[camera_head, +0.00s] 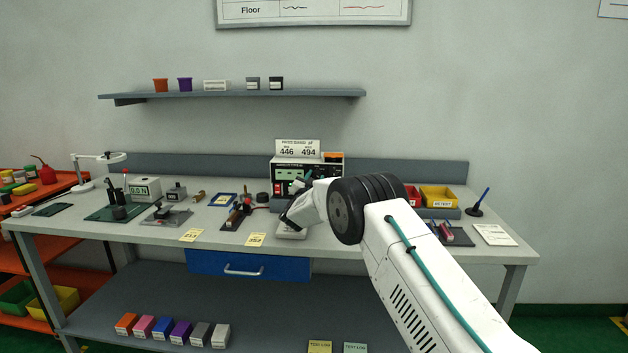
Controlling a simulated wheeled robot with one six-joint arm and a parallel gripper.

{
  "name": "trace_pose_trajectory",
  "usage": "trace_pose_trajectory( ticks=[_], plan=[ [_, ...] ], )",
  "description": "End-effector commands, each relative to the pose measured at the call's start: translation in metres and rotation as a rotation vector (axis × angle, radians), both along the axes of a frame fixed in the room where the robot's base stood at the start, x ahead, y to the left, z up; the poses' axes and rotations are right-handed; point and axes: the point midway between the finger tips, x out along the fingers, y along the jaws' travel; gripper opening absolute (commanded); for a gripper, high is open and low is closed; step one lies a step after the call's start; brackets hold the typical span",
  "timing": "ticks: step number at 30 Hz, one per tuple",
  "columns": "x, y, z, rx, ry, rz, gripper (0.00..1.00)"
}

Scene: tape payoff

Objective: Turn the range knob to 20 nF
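The capacitance meter (282,174) is a boxy instrument with a dark front and a small green display, standing at the back middle of the bench. A card on top reads "446" and "494". The range knob cannot be made out; my wrist covers the lower right of the meter's front, and the rest is too small to read. My gripper (298,187) is in front of the meter, mostly hidden by my own wrist. I cannot tell whether its fingers are open or shut, or whether they touch the meter.
The grey bench (340,248) holds small tools and fixtures left of the meter. A white device (291,234) sits below my wrist. A yellow bin (438,197) and a red bin (413,195) stand to the right. A shelf (235,94) hangs above.

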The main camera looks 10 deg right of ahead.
Motion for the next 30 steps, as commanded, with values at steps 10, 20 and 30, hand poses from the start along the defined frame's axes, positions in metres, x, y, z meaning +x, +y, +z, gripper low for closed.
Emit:
trace_pose_trajectory(
  ticks=[10, 20, 30],
  plan=[
    [-0.001, 0.001, 0.000, -0.001, 0.000, 0.000, 0.49],
    [-0.038, 0.023, -0.012, 0.000, 0.002, 0.001, 0.49],
    [-0.065, 0.038, -0.021, 0.000, 0.001, 0.001, 0.49]
  ],
)
